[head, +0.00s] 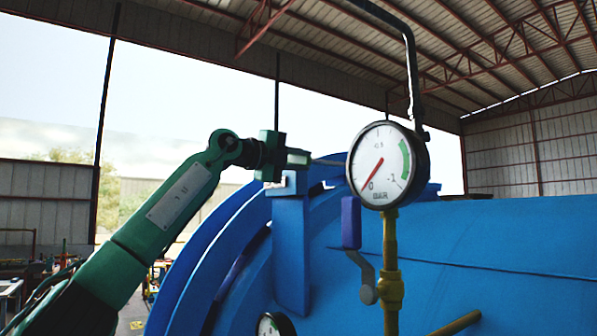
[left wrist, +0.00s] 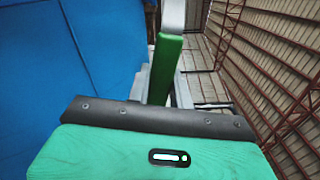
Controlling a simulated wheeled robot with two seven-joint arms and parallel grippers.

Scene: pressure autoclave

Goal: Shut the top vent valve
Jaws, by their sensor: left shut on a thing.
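My left gripper (head: 293,158) is above the top of the blue vessel, left of the pressure gauge. In the left wrist view its jaws (left wrist: 160,88) are shut on a green lever grip (left wrist: 167,62), which appears to be the top vent valve's handle. A pale metal part (left wrist: 173,15) continues from the far end of the grip. My right gripper is out of view.
The round white gauge (head: 381,167) stands on a yellow pipe (head: 391,278), close to the gripper's right. A purple-sleeved lever (head: 351,222) hangs beside that pipe. The blue vessel (head: 480,235) fills the lower right. A second gauge (head: 273,326) sits low. Open air lies above the arm.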

